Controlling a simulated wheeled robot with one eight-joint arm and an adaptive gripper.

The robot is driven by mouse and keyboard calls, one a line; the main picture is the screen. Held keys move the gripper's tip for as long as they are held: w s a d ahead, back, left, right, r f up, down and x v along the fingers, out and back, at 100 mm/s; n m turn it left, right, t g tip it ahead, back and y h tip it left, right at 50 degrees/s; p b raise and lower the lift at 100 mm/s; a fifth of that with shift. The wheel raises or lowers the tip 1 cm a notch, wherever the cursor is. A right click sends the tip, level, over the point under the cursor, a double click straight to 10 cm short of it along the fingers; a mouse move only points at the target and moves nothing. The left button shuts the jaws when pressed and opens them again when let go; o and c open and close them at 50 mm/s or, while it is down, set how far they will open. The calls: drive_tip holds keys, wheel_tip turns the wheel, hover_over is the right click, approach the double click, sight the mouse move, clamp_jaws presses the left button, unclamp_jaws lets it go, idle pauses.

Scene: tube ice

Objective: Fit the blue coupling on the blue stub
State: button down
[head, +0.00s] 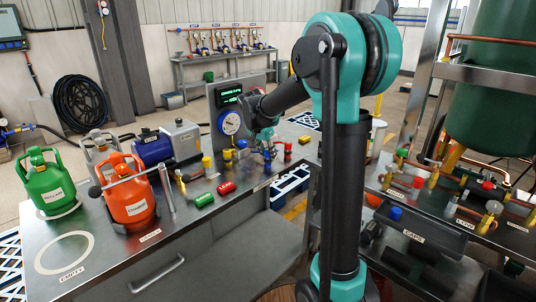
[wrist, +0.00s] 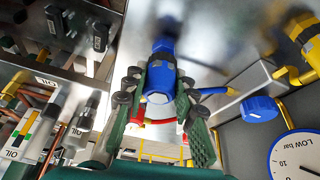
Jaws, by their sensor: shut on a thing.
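My gripper (wrist: 158,82) is shut on a blue cylindrical piece, which I take to be the blue coupling (wrist: 157,97). Its near end face points toward the wrist camera. In the head view my gripper (head: 264,140) is small, over the back right of the bench near the fittings. The held piece is hard to make out there.
A red coupling (head: 226,188) and a green coupling (head: 205,200) lie on the bench (head: 150,262). A gauge panel (head: 230,118) stands behind my gripper. A caps tray (head: 425,236) is at right.

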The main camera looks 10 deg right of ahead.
drive_tip(key=shift+f, duration=0.45)
idle(0.5)
drive_tip(key=c, duration=1.1)
unclamp_jaws()
drive_tip(key=shift+c, duration=0.2)
